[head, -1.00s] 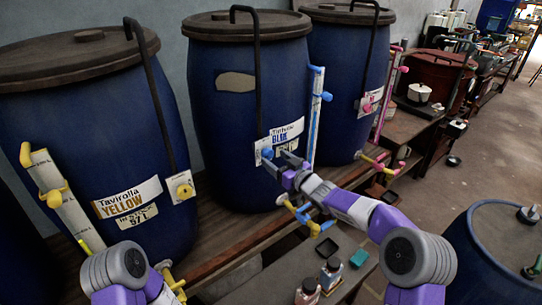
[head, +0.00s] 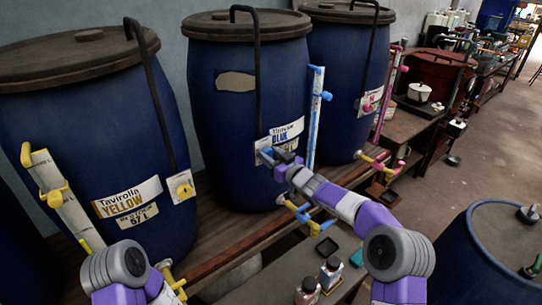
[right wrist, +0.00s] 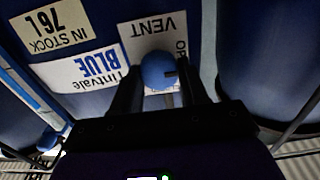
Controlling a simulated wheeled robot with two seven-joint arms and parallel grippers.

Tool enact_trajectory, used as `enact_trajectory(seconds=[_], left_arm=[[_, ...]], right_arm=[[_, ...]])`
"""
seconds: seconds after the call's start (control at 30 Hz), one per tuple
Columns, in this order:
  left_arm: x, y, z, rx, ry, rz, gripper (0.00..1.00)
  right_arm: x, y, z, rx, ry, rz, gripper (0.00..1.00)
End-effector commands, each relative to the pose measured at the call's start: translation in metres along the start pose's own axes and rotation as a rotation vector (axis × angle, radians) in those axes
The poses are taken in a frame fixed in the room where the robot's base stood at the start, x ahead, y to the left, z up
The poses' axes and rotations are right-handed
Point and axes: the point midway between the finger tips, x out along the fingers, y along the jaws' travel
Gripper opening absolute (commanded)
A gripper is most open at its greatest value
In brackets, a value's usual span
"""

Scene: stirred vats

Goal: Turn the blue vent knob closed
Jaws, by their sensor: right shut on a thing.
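The blue vent knob (right wrist: 158,70) is a round ball in front of a white VENT label (right wrist: 150,30) on the blue vat marked Tintvale BLUE (head: 230,110). In the right wrist view my right gripper (right wrist: 160,88) has one finger on each side of the knob and is shut on it. A small dark mark shows on the knob's right side. In the head view my right gripper (head: 271,157) reaches the vat's label area and mostly hides the knob. My left arm shows at the lower left, but its fingers are not visible.
A vat marked Tavirolla YELLOW (head: 90,140) with a yellow vent knob (head: 184,190) stands at the left. Another blue vat (head: 340,90) stands to the right. A blue tap (head: 325,228) is below my right arm. Small bottles (head: 330,272) stand in front.

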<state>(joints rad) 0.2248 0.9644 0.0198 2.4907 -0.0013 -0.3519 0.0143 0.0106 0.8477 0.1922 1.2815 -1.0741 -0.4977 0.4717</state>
Motion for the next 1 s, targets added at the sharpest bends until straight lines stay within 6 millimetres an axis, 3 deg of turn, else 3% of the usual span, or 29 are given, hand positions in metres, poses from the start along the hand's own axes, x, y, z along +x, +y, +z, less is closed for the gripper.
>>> enact_trajectory(seconds=[0.27, 0.47, 1.0], left_arm=[[-0.004, 0.001, 0.0, 0.0, 0.0, 0.0, 0.86], [-0.018, 0.007, 0.001, 0.0, 0.0, 0.0, 0.86], [-0.071, 0.027, 0.003, 0.0, 0.0, 0.0, 0.86]], right_arm=[[0.0, 0.0, -0.001, 0.018, 0.0, 0.0, 0.13], [0.0, 0.001, -0.003, 0.098, 0.0, 0.001, 0.13], [-0.001, 0.003, -0.002, 0.57, 0.0, 0.001, 0.13]])
